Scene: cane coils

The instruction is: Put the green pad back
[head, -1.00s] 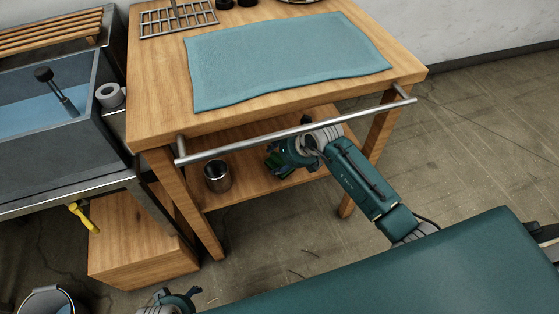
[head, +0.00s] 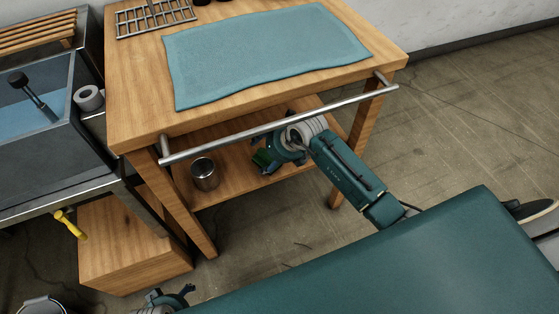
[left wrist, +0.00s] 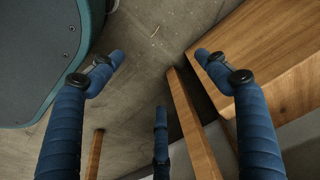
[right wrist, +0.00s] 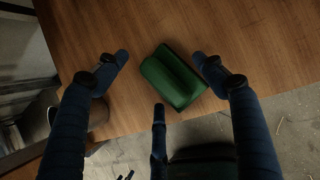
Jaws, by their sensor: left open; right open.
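The green pad (right wrist: 172,78) lies on the wooden lower shelf (right wrist: 120,25) of the workbench. In the head view only a little of the pad (head: 262,158) shows beside my right gripper (head: 268,155). My right gripper is open under the benchtop. In the right wrist view its fingers (right wrist: 160,62) spread around the pad, which sits nearer the right finger; I cannot tell whether they touch. My left gripper (left wrist: 159,57) is open and empty above the floor. In the head view it shows partly at the bottom edge (head: 172,299).
A metal cup (head: 205,173) stands on the shelf left of my right gripper. A wooden box (head: 130,245) stands on the floor at left.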

